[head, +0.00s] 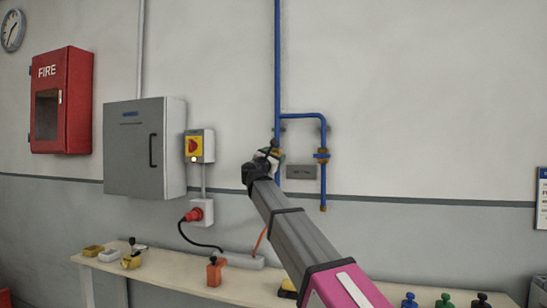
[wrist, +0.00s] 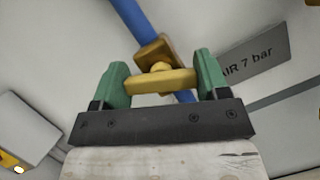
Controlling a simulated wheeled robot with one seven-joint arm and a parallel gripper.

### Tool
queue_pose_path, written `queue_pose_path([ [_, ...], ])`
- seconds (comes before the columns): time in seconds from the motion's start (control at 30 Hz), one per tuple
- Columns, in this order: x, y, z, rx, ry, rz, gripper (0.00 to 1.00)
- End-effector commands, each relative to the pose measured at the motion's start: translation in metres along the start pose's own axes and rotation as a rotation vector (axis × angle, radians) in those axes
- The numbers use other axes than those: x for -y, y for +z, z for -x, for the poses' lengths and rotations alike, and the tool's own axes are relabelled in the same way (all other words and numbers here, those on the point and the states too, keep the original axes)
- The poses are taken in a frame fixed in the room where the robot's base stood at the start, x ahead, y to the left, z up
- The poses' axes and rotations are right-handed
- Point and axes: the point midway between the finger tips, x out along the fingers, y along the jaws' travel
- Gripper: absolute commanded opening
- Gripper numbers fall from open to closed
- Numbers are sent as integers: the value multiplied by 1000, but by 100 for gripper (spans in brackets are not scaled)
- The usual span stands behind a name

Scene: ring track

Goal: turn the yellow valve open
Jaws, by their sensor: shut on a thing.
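The yellow valve's bar handle (wrist: 150,84) shows in the wrist view, in front of its brass body (wrist: 152,50) on a blue pipe (wrist: 130,18). The handle lies across the line of the pipe. My gripper (wrist: 164,74) has its two green fingers at the two ends of the handle and is shut on it. In the head view my gripper (head: 272,152) is at the blue vertical pipe (head: 277,70), and my arm and gripper hide most of the valve.
A grey "AIR 7 bar" plate (wrist: 252,65) is close to the right finger. A blue side pipe (head: 323,135) with another brass fitting hangs to the right. A grey cabinet (head: 140,148) and a yellow-red switch (head: 197,146) are on the left. A workbench (head: 160,270) stands below.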

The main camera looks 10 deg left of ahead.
Motion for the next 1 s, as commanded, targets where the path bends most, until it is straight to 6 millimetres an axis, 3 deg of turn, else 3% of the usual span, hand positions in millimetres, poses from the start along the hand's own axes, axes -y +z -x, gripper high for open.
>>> queue_pose_path([
  [0.03,0,0,0,0,0,0,44],
  [0.07,0,0,0,0,0,1,78],
  [0.1,0,0,0,0,1,1,91],
  [0.13,0,0,0,0,1,1,94],
  [0.53,0,0,10,0,2,2,94],
  [1.0,1,0,91,-1,2,1,94],
])
